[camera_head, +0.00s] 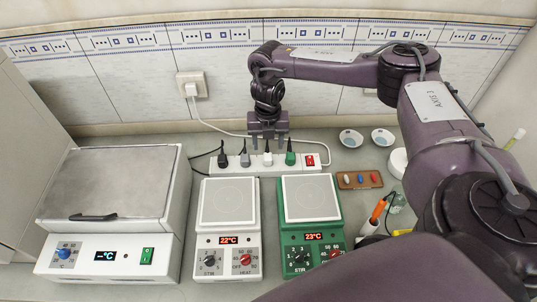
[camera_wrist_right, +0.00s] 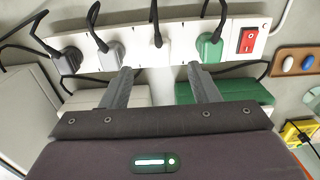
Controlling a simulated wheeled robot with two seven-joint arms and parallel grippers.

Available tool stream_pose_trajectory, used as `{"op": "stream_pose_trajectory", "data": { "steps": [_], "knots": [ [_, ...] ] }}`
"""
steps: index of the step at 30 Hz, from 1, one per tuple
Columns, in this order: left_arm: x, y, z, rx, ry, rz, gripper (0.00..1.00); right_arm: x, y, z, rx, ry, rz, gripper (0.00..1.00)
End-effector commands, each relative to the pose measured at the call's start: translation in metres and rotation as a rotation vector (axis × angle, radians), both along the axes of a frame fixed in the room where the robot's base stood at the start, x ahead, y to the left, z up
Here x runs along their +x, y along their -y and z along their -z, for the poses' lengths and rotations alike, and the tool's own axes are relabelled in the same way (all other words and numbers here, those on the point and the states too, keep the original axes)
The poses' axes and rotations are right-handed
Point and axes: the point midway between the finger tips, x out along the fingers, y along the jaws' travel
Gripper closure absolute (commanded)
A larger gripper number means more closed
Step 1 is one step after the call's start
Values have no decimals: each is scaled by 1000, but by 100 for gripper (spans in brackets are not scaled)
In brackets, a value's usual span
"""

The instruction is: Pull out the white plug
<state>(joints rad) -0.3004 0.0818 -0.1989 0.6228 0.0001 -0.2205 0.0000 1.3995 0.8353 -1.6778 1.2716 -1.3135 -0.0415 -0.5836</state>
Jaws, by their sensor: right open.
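The white plug (camera_head: 268,159) stands in the white power strip (camera_head: 265,169), between a grey plug (camera_head: 245,159) and a green plug (camera_head: 290,158). In the right wrist view the white plug (camera_wrist_right: 156,52) has a black cord rising from it and blends with the strip. My right gripper (camera_head: 268,143) reaches down over the strip, open and empty. In the wrist view its fingertips (camera_wrist_right: 160,68) lie either side of the white plug's line, just short of it in the picture. Whether they are level with the plug cannot be told. My left gripper is not in view.
A black plug (camera_head: 222,160) sits at the strip's left end, a red switch (camera_head: 310,160) at its right. Two stirrer hotplates, white (camera_head: 228,203) and green (camera_head: 308,199), stand in front. A wall socket (camera_head: 191,84) feeds the strip's cord. Two small dishes (camera_head: 351,138) stand right.

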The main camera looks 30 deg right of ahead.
Motion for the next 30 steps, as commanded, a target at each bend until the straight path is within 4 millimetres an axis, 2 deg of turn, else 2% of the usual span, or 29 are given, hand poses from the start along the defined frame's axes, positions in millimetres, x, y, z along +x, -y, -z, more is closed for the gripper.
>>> {"op": "stream_pose_trajectory", "data": {
  "steps": [1, 8, 15, 30],
  "knots": [
    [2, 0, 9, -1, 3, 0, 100, 0, 0, 10, -1, -1, 0, 45],
    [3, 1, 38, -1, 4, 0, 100, 0, 0, 43, -1, -1, 0, 45],
    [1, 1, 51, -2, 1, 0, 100, 0, 0, 68, 1, -1, 1, 45],
    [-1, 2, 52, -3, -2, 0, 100, 0, 0, 71, 1, 1, 0, 45]
  ]
}}
